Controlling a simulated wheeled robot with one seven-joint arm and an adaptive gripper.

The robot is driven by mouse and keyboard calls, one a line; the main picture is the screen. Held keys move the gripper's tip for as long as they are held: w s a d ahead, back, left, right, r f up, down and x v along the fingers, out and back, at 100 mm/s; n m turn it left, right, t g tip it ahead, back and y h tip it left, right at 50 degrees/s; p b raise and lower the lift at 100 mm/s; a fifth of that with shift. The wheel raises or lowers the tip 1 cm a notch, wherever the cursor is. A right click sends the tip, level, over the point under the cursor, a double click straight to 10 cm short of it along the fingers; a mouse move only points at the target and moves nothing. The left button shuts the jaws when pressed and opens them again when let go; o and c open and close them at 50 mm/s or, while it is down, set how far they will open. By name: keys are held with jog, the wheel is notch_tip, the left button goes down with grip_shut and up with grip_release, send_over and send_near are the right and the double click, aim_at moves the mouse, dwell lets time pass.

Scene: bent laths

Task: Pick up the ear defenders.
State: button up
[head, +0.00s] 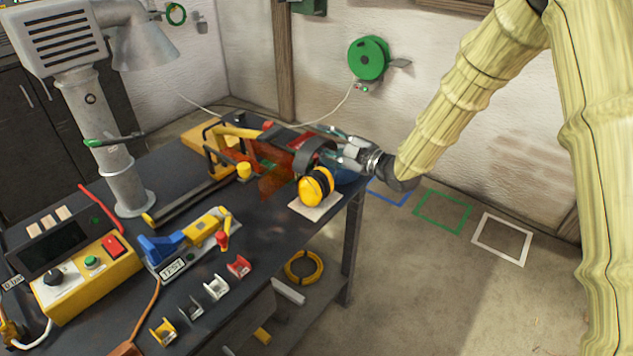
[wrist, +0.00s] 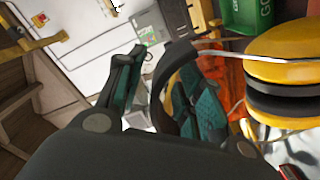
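The ear defenders (head: 314,189) have yellow cups and a dark headband. They stand on a pale mat (head: 320,209) at the right corner of the dark workbench, with the band up. My gripper (head: 337,152) is at the band's right side, reaching in from the right. In the wrist view the fingers of my gripper (wrist: 160,75) are spread. The dark band curves through the space between them, with a visible gap to the left finger. A yellow cup of the ear defenders (wrist: 285,55) fills the right side there. Contact with the right finger cannot be told.
A red and yellow tool (head: 270,145) stands close on the left of the ear defenders. A yellow control box (head: 88,280), a fume pipe (head: 105,150) and several small coloured clips lie further left. The floor right of the bench is clear, with painted outlines.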

jog(key=shift+c, duration=0.2)
grip_shut()
jog(key=shift+r, duration=0.15)
